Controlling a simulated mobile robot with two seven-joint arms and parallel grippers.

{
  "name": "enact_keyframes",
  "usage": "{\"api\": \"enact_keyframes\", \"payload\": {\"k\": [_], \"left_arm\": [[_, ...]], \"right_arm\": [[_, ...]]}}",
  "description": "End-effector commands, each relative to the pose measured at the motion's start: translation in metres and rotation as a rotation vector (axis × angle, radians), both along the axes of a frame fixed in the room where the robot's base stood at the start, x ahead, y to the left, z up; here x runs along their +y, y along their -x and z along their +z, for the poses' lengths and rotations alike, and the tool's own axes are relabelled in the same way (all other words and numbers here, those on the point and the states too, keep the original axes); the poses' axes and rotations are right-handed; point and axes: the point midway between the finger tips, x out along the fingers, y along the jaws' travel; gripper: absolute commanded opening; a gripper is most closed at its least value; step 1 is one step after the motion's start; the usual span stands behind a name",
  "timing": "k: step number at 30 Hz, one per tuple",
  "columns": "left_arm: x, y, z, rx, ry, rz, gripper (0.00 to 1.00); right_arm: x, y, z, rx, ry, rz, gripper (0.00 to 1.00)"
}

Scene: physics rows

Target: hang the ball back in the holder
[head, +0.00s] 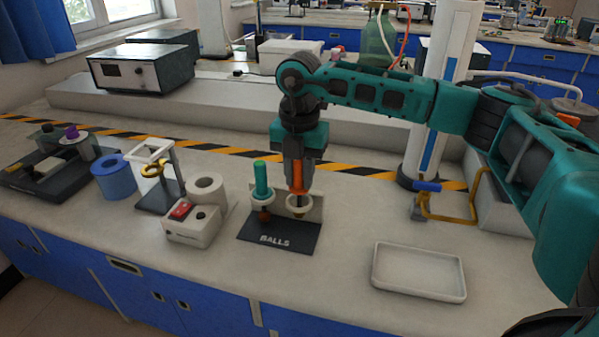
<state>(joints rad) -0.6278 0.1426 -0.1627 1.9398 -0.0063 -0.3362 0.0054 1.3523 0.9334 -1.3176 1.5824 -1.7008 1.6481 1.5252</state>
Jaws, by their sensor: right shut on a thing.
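The holder is a dark base marked BALLS (277,238) with a pale back plate and two pale rings. The left ring (262,201) holds a teal-handled tool (262,180), upright. My right gripper (297,168) points straight down over the right ring (300,205). It is shut on an orange-handled tool (297,182), which I take to be the ball. The orange handle is upright and its lower end is at the right ring. I cannot tell whether the ring bears it. My left gripper is not in view.
A white box with a red part (192,222), a white roll (206,190), a small white stand (160,178) and a blue roll (113,177) stand left of the holder. An empty white tray (418,271) lies front right. A yellow frame (450,217) is behind it.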

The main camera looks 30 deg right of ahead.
Motion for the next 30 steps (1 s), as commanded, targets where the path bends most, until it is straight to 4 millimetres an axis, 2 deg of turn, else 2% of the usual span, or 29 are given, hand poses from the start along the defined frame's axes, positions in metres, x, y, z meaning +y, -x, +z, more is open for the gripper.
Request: {"api": "enact_keyframes", "payload": {"k": [22, 23, 30], "left_arm": [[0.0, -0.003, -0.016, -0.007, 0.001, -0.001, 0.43], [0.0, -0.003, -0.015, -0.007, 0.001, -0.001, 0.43], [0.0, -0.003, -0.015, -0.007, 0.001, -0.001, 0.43]], "right_arm": [[0.0, 0.0, -0.029, -0.001, -0.001, 0.0, 0.0], [0.0, 0.0, -0.027, -0.002, -0.001, 0.0, 0.29], [0.0, 0.0, -0.027, -0.001, -0.001, 0.0, 0.52]]}}
